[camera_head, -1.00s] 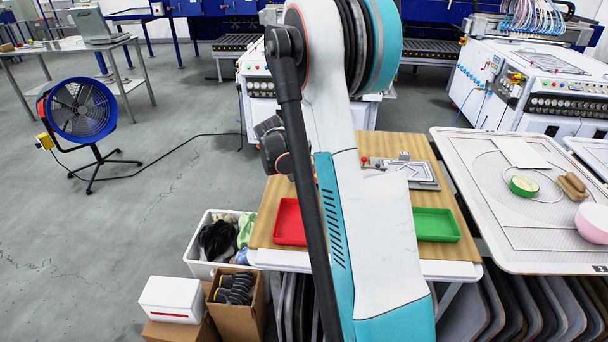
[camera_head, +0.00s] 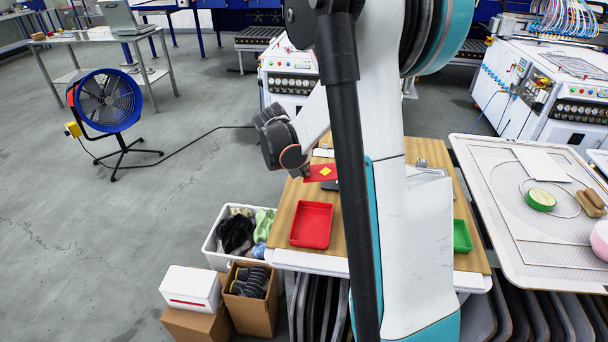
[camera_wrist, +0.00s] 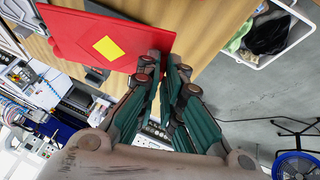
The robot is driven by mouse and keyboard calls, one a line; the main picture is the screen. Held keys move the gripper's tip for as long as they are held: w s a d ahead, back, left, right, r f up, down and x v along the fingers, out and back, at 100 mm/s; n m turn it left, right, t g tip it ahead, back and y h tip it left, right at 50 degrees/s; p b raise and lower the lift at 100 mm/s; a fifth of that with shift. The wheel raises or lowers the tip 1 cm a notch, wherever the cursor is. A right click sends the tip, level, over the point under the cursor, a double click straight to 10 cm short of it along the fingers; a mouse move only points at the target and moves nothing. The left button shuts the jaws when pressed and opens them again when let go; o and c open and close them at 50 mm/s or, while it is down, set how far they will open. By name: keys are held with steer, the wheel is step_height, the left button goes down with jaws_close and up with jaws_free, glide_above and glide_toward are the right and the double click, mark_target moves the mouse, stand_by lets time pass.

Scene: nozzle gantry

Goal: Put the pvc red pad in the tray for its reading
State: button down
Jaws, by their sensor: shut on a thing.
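The red pad (camera_head: 321,173) with a yellow diamond is over the back left part of the wooden table, behind the red tray. In the wrist view the red pad (camera_wrist: 75,40) is large, with one edge between my fingertips. My gripper (camera_wrist: 166,62) is shut on that edge. In the head view my wrist hides most of my gripper. The red tray (camera_head: 312,226) is empty at the table's front left. The green tray (camera_head: 462,237) is at the front right, partly hidden by my arm.
The wooden table (camera_head: 290,222) has bare wood around the red tray. My arm hides most of the fixture behind it. A white bin of cloths (camera_head: 215,240) and cardboard boxes (camera_head: 250,312) stand left of the table. A screen frame table (camera_head: 510,225) stands at right.

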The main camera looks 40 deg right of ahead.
step_height(320, 180, up, 6)
steer(key=shift+r+p, duration=0.1)
steer(key=shift+p, duration=0.6)
